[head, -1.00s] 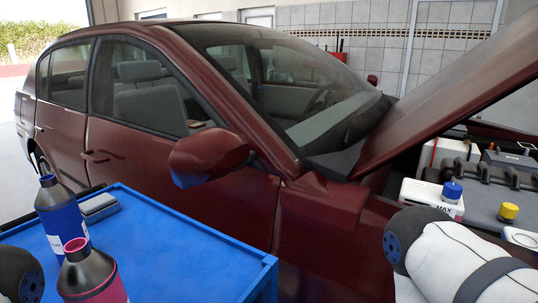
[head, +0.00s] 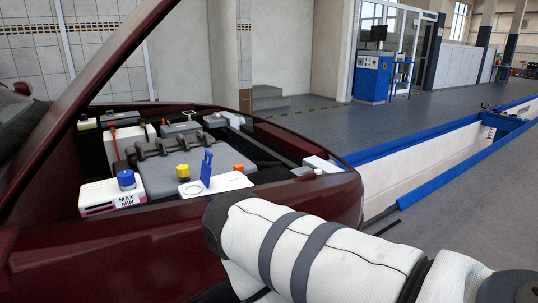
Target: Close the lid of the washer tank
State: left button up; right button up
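The washer tank (head: 232,181) is a white tank at the near side of the open engine bay in the head view. Its blue lid (head: 207,167) stands upright, open, beside a round filler opening at its left. My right arm crosses the lower right of the view in front of the car, with a white padded cover and grey bands. Neither gripper shows, and my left arm is out of view. Nothing is seen touching the lid.
The maroon hood (head: 88,108) is raised at the left. A white MAX/MIN tank with a blue cap (head: 126,180) and a yellow cap (head: 183,171) sit near the washer tank. Open floor (head: 440,215) and a blue-edged pit lie to the right.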

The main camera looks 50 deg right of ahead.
aim_at(206, 170)
jog(key=j+z, duration=0.1)
jog(key=z, duration=0.3)
jog(key=j+z, duration=0.1)
jog(key=z, duration=0.3)
jog(key=j+z, duration=0.1)
jog(key=z, duration=0.25)
jog(key=k+l, duration=0.05)
